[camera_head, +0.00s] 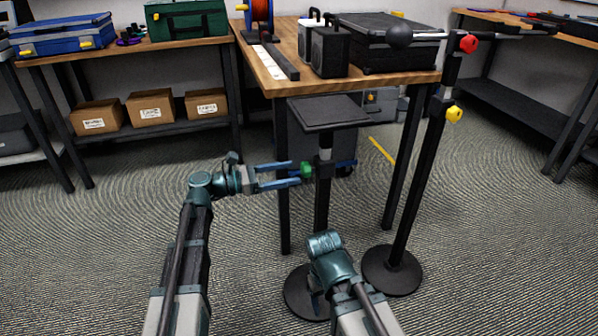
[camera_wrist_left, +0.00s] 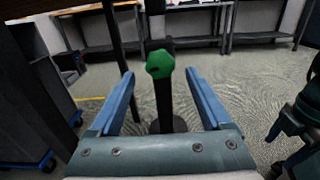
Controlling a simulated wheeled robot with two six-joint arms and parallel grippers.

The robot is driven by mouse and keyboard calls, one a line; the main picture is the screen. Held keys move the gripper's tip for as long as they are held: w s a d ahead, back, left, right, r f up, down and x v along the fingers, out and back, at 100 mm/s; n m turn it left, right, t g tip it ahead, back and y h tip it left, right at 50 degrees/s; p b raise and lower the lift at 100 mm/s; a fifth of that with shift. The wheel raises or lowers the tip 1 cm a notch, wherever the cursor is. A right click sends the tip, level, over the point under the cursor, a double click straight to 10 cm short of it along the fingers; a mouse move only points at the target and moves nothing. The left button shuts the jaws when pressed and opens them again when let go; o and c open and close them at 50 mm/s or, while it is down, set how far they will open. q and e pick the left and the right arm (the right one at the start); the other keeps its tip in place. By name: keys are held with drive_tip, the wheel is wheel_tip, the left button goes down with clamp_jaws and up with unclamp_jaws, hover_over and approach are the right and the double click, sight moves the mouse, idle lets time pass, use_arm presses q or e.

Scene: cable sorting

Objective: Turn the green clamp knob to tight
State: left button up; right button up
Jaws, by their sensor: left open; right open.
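The green clamp knob (camera_head: 306,170) sits on the side of a black stand post (camera_head: 322,195), below a flat black tray (camera_head: 327,111). My left gripper (camera_head: 295,174) is open and points right at the knob, its two blue fingertips close beside it. In the left wrist view the knob (camera_wrist_left: 160,64) shows between and just beyond the open fingers (camera_wrist_left: 160,74). I cannot see contact. My right gripper (camera_wrist_left: 276,150) shows at the right edge of that view, its blue fingers apart and empty.
A wooden table (camera_head: 266,72) with black cases stands behind the post. A second black stand (camera_head: 415,190) with red and yellow knobs is at the right. Round bases (camera_head: 392,272) stand on the floor. The floor left of my left arm is clear.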

sight(305, 170)
use_arm(q)
drive_tip(key=shift+x, duration=1.85)
clamp_jaws()
